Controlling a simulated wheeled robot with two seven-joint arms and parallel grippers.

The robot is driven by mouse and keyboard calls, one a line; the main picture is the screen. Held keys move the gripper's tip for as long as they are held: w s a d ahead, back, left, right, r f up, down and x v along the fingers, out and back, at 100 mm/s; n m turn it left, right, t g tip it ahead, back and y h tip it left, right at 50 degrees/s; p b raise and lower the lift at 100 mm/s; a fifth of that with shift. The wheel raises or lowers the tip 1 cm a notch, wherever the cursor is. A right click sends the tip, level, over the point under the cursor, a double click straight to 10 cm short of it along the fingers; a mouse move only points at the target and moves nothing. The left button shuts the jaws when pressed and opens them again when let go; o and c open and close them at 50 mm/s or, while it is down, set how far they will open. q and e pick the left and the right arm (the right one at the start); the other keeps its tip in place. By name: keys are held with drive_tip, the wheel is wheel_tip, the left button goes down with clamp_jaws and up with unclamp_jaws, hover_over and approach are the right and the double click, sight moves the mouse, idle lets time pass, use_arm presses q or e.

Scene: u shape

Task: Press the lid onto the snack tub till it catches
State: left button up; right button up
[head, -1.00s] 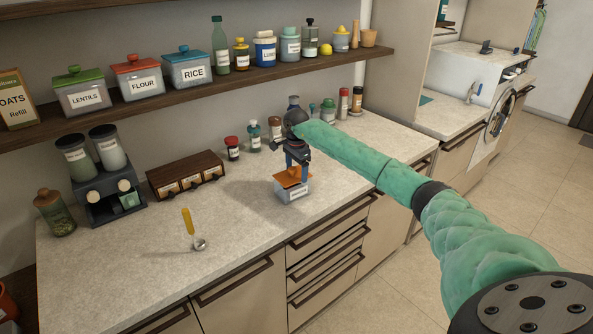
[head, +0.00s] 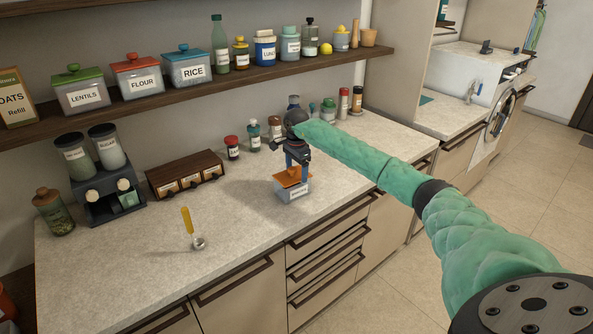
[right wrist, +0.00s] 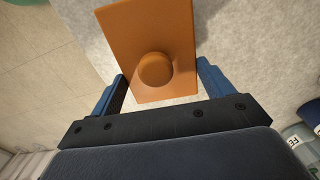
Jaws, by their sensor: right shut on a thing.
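The snack tub (head: 293,191) is a small pale grey-blue box with a white label, on the worktop near its front edge. The orange lid (head: 287,178) is at the tub's top; whether it sits fully down I cannot tell. My right gripper (head: 294,168) is right above the tub, pointing down, shut on the lid. In the right wrist view, the lid (right wrist: 125,35) is a flat rectangle with a round knob (right wrist: 157,70), between my blue fingers (right wrist: 162,88). The tub is hidden there beneath the lid. My left gripper is not in view.
A spoon with a yellow handle (head: 187,221) lies on the worktop (head: 240,235) to the left. A wooden drawer box (head: 186,174), a dispenser (head: 105,190) and several jars stand behind. The shelf (head: 215,85) above holds labelled containers. Worktop around the tub is clear.

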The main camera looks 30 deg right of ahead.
drive_tip(key=shift+b, duration=0.3)
idle(0.5)
idle(0.4)
drive_tip(key=o, duration=0.9)
drive_tip(key=shift+r, duration=0.1)
drive_tip(key=shift+r+p, duration=0.75)
drive_tip(key=shift+r, duration=2.65)
clamp_jaws()
drive_tip(key=shift+f+b, duration=1.2)
drive_tip(key=shift+f, duration=0.75)
